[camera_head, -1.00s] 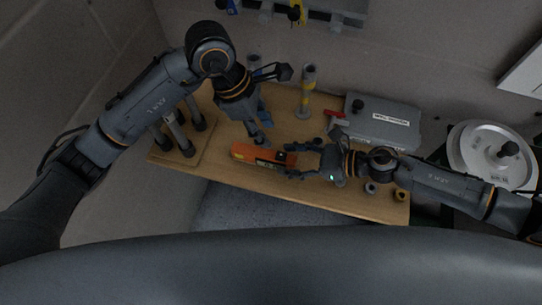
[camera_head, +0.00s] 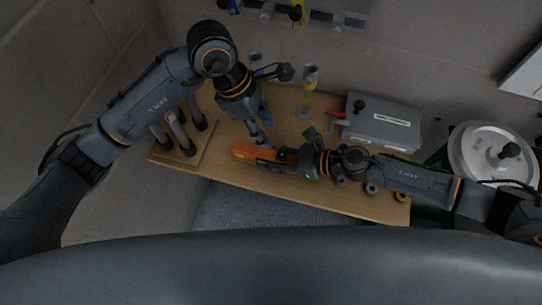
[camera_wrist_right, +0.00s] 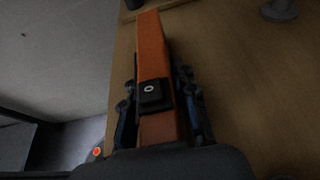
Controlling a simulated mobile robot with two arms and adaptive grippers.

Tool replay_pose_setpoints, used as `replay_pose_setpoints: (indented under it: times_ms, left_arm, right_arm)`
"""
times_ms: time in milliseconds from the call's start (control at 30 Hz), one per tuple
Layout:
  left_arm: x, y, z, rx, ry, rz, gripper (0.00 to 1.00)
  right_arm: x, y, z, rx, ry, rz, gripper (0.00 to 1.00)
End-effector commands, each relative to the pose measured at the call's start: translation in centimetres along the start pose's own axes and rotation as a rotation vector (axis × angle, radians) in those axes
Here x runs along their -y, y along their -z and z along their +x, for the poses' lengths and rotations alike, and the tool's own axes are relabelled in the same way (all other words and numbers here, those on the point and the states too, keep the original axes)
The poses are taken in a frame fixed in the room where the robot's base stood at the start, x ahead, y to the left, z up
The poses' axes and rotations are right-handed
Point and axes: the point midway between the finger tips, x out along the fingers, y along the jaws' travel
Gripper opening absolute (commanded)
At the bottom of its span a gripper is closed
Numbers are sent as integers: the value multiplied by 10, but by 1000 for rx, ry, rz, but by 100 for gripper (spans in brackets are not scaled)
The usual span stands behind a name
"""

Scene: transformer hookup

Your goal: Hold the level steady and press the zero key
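The orange level (camera_head: 257,153) lies lengthwise on the wooden table. In the right wrist view the level (camera_wrist_right: 151,45) runs away from my palm, and its black zero key (camera_wrist_right: 152,91) with a white ring faces up. My right gripper (camera_head: 284,158) is at the level's right end. Its fingers (camera_wrist_right: 160,105) stand on both sides of the level near the key; whether they clamp it is unclear. My left gripper (camera_head: 260,138) points down at the level's back edge near its middle. Its fingertips are small and dark, so contact and opening cannot be told. The key is hidden in the head view.
Several posts stand at the left, and small round parts (camera_head: 371,188) lie along the front right edge.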

Motion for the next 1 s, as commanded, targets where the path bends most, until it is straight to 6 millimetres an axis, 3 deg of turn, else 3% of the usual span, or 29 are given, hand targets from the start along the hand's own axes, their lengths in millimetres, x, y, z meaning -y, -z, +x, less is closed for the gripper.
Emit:
replay_pose_setpoints:
  times_ms: [67,267,600,1000]
  left_arm:
    - [0,0,0,0,0,0,38]
    - [-1,-9,-4,-16,4,21,0]
    - [1,-52,-28,-207,28,129,0]
    - [1,-58,-40,-352,23,146,0]
  right_arm:
    - [0,0,0,0,1,0,0]
    - [0,0,0,0,1,0,0]
    - [0,0,0,0,1,0,0]
    - [0,0,0,0,0,0,0]
